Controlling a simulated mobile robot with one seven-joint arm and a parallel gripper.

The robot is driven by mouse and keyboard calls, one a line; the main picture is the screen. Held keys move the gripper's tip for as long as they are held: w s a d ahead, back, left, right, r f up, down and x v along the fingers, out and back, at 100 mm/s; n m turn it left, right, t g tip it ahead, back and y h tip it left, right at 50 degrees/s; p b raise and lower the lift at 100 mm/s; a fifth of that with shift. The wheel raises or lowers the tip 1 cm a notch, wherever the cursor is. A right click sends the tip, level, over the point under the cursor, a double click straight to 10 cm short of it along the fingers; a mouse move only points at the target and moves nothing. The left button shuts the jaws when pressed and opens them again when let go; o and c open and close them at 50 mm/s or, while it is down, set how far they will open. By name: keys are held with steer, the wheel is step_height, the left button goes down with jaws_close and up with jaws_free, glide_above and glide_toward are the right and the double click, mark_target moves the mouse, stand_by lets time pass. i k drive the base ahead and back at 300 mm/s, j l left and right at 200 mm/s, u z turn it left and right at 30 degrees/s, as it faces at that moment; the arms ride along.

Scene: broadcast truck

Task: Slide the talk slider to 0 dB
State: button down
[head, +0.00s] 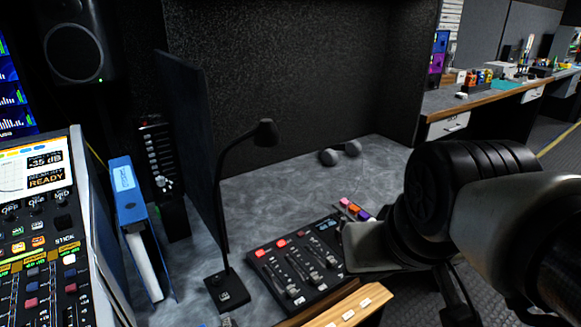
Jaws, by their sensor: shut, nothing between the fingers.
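A small black slider panel (263,272) lies tilted on the grey desk in the middle of the view. My gripper (372,248) is at the panel's right edge in the picture, on the end of my arm. Its fingertips are not clearly visible. It appears shut and empty, and I cannot tell whether it touches the panel.
A black gooseneck lamp (222,235) stands just left of the panel. A blue binder (133,222) and a large mixing console (42,235) stand farther left. Coloured markers (352,208) lie behind the panel. A wooden edge (345,308) runs in front. The desk behind is mostly clear.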

mark_target(332, 261)
steer(key=l+u, duration=0.4)
steer(key=u, duration=0.2)
steer(key=i+l+u, duration=0.15)
steer(key=u, duration=0.2)
